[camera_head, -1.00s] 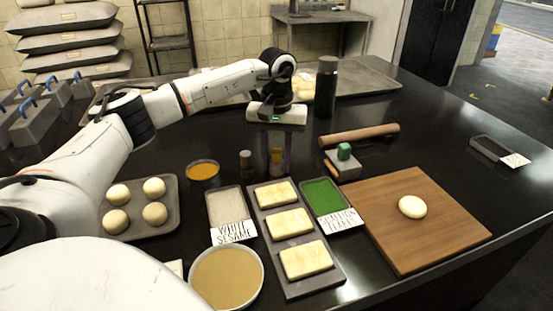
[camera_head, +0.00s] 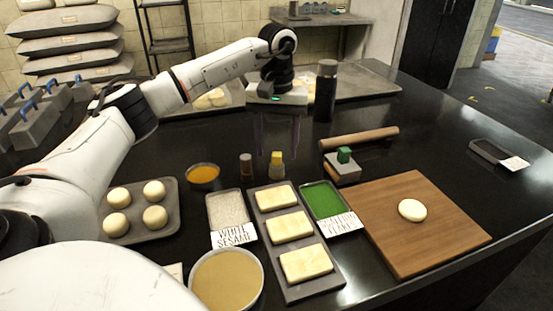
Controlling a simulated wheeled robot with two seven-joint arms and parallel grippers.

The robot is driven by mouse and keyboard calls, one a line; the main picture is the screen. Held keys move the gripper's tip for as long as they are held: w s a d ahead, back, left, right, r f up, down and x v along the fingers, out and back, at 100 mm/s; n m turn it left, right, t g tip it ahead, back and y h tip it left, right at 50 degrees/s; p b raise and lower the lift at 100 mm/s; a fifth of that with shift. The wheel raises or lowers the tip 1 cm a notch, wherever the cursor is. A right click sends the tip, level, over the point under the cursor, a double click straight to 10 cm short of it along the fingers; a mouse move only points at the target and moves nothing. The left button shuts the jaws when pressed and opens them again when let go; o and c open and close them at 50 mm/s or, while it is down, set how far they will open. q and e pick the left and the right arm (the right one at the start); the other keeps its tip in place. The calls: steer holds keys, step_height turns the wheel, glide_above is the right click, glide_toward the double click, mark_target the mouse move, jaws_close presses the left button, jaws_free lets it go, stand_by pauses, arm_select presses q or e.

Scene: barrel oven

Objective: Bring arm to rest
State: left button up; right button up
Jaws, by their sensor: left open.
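My left arm (camera_head: 100,150) comes in from the left and reaches over the black table. My left gripper (camera_head: 277,145) points down above the table, behind two small bottles (camera_head: 246,166), (camera_head: 277,163). Its two dark fingers are apart with nothing visible between them. The fingers are faint against the dark table. My right gripper is not in view.
Below the gripper lie a tray of flat dough pieces (camera_head: 287,283), a white sesame tray (camera_head: 227,210) and a green flakes tray (camera_head: 327,200). A dark cylinder (camera_head: 326,90) stands close right of the gripper. A rolling pin (camera_head: 359,139) and wooden board (camera_head: 440,240) lie right.

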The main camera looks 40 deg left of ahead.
arm_select(q)
step_height(320, 180, up, 5)
stand_by(0.3)
